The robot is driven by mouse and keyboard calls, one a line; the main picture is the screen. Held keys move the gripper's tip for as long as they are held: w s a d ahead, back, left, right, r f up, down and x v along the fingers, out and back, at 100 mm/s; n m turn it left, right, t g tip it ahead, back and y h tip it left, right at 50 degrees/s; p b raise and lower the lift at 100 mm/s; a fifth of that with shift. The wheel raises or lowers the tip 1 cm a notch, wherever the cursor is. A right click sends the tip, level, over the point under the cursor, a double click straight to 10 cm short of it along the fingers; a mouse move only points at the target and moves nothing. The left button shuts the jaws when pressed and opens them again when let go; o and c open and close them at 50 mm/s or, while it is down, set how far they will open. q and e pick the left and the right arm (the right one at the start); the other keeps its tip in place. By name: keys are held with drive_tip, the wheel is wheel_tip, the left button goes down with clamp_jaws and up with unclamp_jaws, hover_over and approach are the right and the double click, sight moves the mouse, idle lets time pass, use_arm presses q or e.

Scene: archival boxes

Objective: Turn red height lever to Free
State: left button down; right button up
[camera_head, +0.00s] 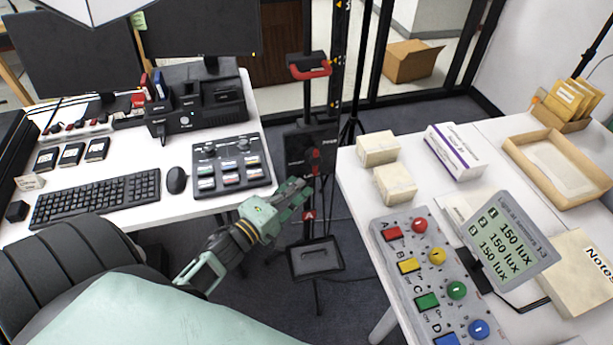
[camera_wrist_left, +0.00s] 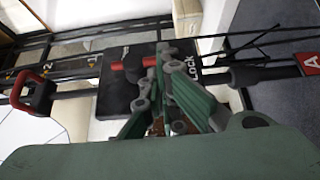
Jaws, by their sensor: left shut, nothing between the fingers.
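The red height lever (camera_head: 316,160) sits on a black plate (camera_head: 298,142) on the upright stand between the two tables. In the left wrist view the red lever (camera_wrist_left: 135,64) shows on the black plate, beside the printed word "Lock". My left gripper (camera_head: 302,190) is shut and empty, just below and left of the lever. In the left wrist view its fingertips (camera_wrist_left: 165,55) overlap the lever's end and the plate; I cannot tell if they touch. The "Free" marking is not readable. My right gripper is not in view.
A red handle (camera_head: 310,70) is higher on the stand, and a small black tray (camera_head: 316,260) is low on it. The left desk holds a keyboard (camera_head: 96,198) and a control panel (camera_head: 230,165). The right table holds a button panel (camera_head: 408,262) and small boxes.

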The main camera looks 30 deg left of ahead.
sight(314, 173)
use_arm(q)
drive_tip(key=shift+w+d, duration=0.15)
drive_tip(key=shift+w, duration=0.85)
drive_tip(key=shift+w+d, duration=0.1)
drive_tip(key=shift+w, duration=0.9)
drive_tip(key=shift+f, duration=0.1)
